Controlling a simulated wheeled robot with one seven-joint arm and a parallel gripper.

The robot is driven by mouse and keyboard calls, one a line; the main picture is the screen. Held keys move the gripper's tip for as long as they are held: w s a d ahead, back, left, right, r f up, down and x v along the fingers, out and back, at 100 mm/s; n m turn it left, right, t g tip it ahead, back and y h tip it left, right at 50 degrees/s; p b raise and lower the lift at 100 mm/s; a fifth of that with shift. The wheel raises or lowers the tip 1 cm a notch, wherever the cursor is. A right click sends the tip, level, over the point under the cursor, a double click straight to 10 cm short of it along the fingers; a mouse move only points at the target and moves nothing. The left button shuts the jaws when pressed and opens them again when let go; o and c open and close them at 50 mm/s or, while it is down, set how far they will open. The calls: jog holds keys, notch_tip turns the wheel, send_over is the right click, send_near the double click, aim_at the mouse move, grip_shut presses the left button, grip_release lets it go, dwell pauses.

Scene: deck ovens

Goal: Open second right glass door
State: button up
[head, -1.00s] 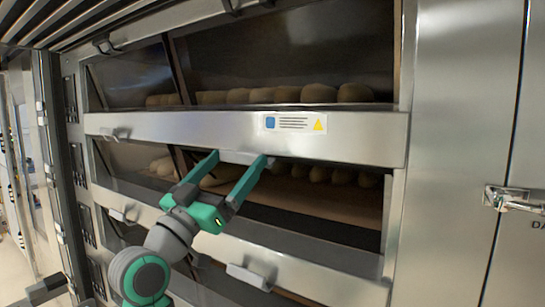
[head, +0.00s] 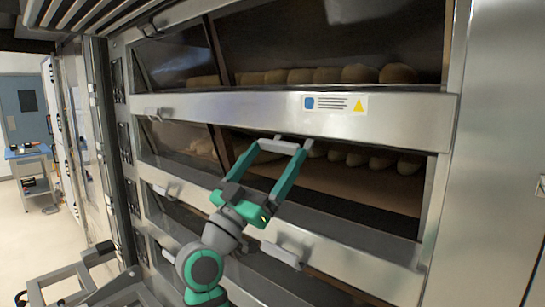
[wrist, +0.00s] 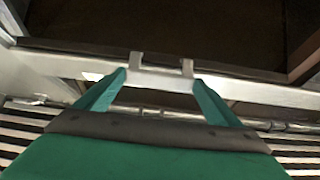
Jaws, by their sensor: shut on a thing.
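My gripper (head: 280,145) has its two green fingers at the ends of a pale metal handle (head: 278,147) and is shut on it. The handle sits just below the labelled steel panel (head: 230,106), at the upper edge of the second right opening. In the wrist view the handle (wrist: 160,77) spans between my fingertips, its two posts pointing away from me. Behind it, bread loaves (head: 357,159) show in the second right deck. I cannot tell how far this glass door stands from closed, as its pane is hard to make out.
Another handle (head: 282,255) sticks out below my gripper, and more handles line the left column (head: 165,190). Loaves (head: 340,75) fill the top deck. A steel cabinet (head: 495,150) stands at right. Free floor (head: 40,230) and a blue-topped cart (head: 28,152) show at left.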

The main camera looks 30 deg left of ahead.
jog(key=shift+w+f, duration=0.3)
jog(key=o, duration=1.4)
jog(key=shift+w, duration=0.1)
jog(key=shift+c, duration=0.2)
jog(key=shift+s, duration=0.3)
jog(key=v, duration=1)
jog(key=shift+s, duration=0.25)
jog(key=shift+f, duration=0.15)
